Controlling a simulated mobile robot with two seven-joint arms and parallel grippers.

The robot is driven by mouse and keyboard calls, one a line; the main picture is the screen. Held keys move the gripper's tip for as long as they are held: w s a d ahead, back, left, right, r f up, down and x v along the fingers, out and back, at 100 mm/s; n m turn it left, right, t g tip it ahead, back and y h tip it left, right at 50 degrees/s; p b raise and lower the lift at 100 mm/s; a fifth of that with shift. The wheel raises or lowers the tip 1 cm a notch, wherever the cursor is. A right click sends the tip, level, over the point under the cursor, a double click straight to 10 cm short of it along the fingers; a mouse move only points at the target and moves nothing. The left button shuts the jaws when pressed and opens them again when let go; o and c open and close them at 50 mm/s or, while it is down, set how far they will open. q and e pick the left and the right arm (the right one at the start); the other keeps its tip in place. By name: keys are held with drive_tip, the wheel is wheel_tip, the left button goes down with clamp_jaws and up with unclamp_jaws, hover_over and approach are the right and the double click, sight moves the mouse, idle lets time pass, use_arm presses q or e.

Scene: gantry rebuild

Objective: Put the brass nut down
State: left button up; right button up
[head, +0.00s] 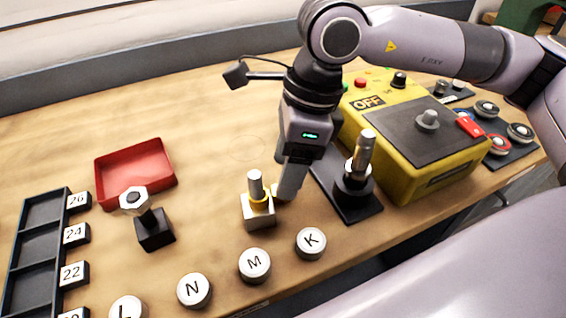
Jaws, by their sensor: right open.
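My right gripper (287,190) points down at the table, open, just right of a small pale block (258,222) with an upright silver post. A brass-yellow ring (258,203) sits around the foot of that post, on top of the block. Another small brass-coloured piece (279,190) shows right beside the fingertips, partly hidden by the near finger. I cannot tell which of the two brass pieces is the nut, or whether a finger touches the piece. My left gripper is not in view.
A red tray (136,201) and a black stand with a silver hex nut (134,200) are at left, near a numbered black rack (8,300). Lettered round buttons (255,265) line the front. A dark-based post (357,184) and yellow control box (405,186) stand close on the right.

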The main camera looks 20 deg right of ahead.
drive_tip(key=v, duration=1)
drive_tip(key=shift+r, duration=0.2)
drive_tip(key=shift+d, duration=0.1)
